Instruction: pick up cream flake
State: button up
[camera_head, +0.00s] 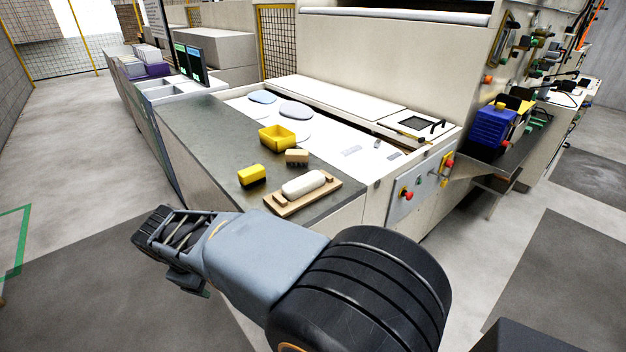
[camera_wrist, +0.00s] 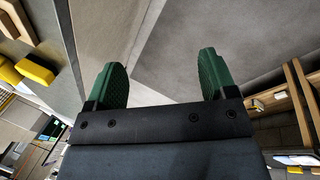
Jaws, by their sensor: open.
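No piece is clearly recognisable as the cream flake. Flat pale pieces lie on the white surface behind the grey counter: a bluish oval (camera_head: 262,97), a second bluish oval (camera_head: 295,110) and a whitish disc (camera_head: 299,132) partly hidden by a yellow bin. I cannot tell whether any is cream. My gripper (camera_head: 160,232) is out in front of the counter, low and to the left, apart from all of these. In the wrist view its two green-padded fingers (camera_wrist: 163,78) stand wide apart with nothing between them.
On the grey counter (camera_head: 195,125) stand the yellow bin (camera_head: 277,138), a yellow-and-black block (camera_head: 252,176), a tan brush-like block (camera_head: 297,157) and a wooden tray (camera_head: 325,196) holding a white roll (camera_head: 303,184). The floor at left is clear.

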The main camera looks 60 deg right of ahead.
jog(key=shift+o, duration=0.8)
jog(key=w+d+r+n+g+h+p, duration=0.1)
jog(key=w+d+n+g+h, duration=0.1)
jog(key=d, duration=0.4)
jog(key=w+d+r+n+g+h+p, duration=0.1)
jog(key=w+d+n+h, duration=0.2)
jog(key=d, duration=0.3)
jog(key=shift+d+g+p, duration=0.35)
jog(key=shift+g+p, duration=0.05)
jog(key=n+g+h+p, duration=0.2)
jog(key=n+h, duration=0.2)
jog(key=n, duration=0.1)
send_near(284, 190)
jog(key=shift+n+h, duration=0.3)
jog(key=shift+n, duration=0.1)
jog(key=x, duration=0.2)
jog(key=p+x, duration=0.1)
jog(key=x, duration=0.1)
jog(key=shift+s+d+f, duration=0.1)
jog(key=shift+s+f, duration=0.15)
jog(key=shift+s, duration=0.05)
jog(key=shift+w+p+x, duration=0.2)
jog(key=shift+p+x, duration=0.95)
jog(key=shift+x, duration=2.15)
jog(key=shift+f, duration=0.1)
jog(key=c, duration=1)
